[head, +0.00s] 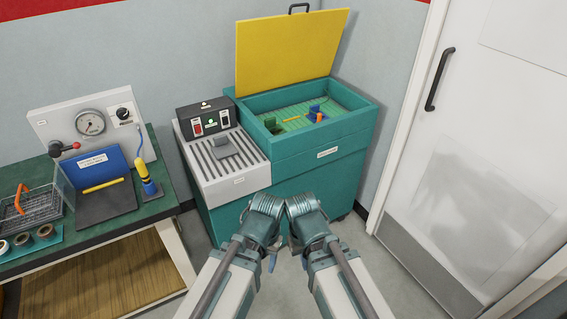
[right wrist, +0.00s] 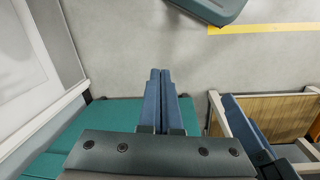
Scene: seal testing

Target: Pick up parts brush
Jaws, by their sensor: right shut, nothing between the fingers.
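The open teal washing tub (head: 343,128) stands at the middle back, with its yellow lid raised. On its green grating lie a small orange-yellow stick (head: 291,120) and an upright orange piece (head: 319,117) by a blue part (head: 314,110). Either may be the brush; they are too small to tell. My right gripper (right wrist: 160,75) is shut and empty in the right wrist view. My left gripper (right wrist: 244,122) shows at the right of that view; its jaw state is unclear. In the head view both arms are in front of the cabinet, away from the tub, and their fingers are mostly hidden.
A grey slatted drain tray (head: 225,165) and a black switch box (head: 207,116) adjoin the tub. A green-topped bench (head: 125,222) with a gauge panel, blue board and tools stands left. A white door (head: 470,130) is at right. A dark green part (head: 272,126) lies in the tub.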

